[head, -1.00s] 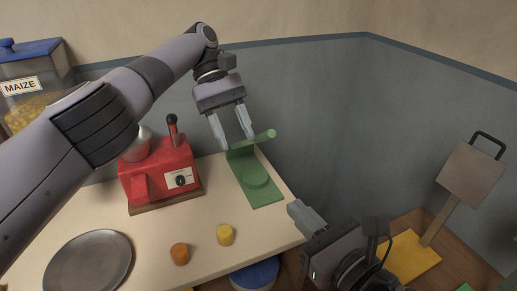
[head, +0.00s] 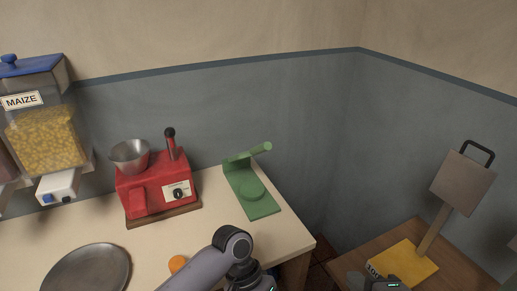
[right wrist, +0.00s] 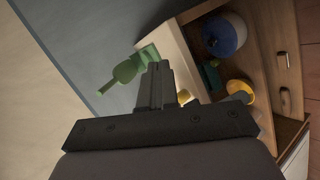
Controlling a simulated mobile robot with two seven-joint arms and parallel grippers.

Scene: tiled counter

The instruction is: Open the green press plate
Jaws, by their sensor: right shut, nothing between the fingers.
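The green press (head: 262,207) stands at the right end of the counter, near the wall. Its flat base with a round pad (head: 251,189) is uncovered. Its upper plate stands raised at the back, with a green handle (head: 262,149) sticking out to the right. The press also shows in the right wrist view (right wrist: 126,70), past my right fingers. My right gripper (right wrist: 160,68) is shut and empty, apart from the press. In the head view only my right wrist shows at the bottom edge. My left arm ends at the bottom middle, its fingers out of frame.
A red machine (head: 150,190) with a metal bowl stands left of the press. A grey plate (head: 88,272) and an orange piece (head: 177,263) lie in front. A maize dispenser (head: 45,135) hangs at left. A board with a handle (head: 463,182) stands at right.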

